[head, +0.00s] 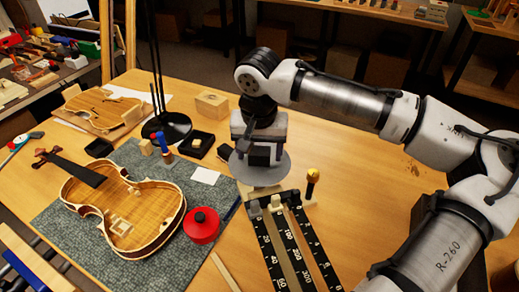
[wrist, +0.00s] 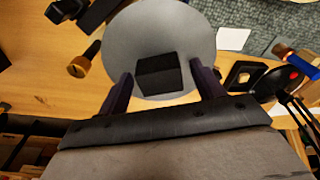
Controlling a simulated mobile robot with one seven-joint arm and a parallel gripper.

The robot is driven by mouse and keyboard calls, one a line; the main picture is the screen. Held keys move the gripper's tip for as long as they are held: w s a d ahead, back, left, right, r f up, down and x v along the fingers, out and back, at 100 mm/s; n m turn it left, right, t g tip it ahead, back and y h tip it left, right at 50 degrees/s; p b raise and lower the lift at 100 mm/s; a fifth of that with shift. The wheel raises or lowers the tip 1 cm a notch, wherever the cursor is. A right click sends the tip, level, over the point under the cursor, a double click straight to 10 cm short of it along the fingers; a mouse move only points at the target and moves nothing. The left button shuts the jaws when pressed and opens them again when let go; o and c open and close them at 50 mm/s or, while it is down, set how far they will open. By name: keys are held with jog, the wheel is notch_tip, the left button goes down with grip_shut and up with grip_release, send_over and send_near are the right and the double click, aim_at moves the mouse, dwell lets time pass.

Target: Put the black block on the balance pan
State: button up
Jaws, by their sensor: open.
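The black block (wrist: 158,75) sits on the round grey balance pan (wrist: 185,30) in the wrist view, near the rim closest to my gripper. My gripper (wrist: 163,82) is open, with one finger on each side of the block and a visible gap at both sides. In the head view my gripper (head: 260,158) is low over the pan (head: 280,175). There I cannot clearly tell the block from the dark fingers. The balance's black numbered beams (head: 298,252) run from the pan toward the front.
A violin (head: 120,215) and a red round tin (head: 201,224) lie on the grey mat left of the balance. A brass-topped post (head: 312,184) stands right of the pan. A black lamp stand (head: 168,128) and a small wooden box (head: 211,103) are behind. The table's right side is clear.

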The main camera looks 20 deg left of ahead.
notch_tip(320, 180, up, 12)
jog(key=s, duration=0.1)
jog(key=shift+s+d+b, duration=0.15)
jog(key=shift+s+b, duration=0.1)
jog(key=shift+b, duration=0.15)
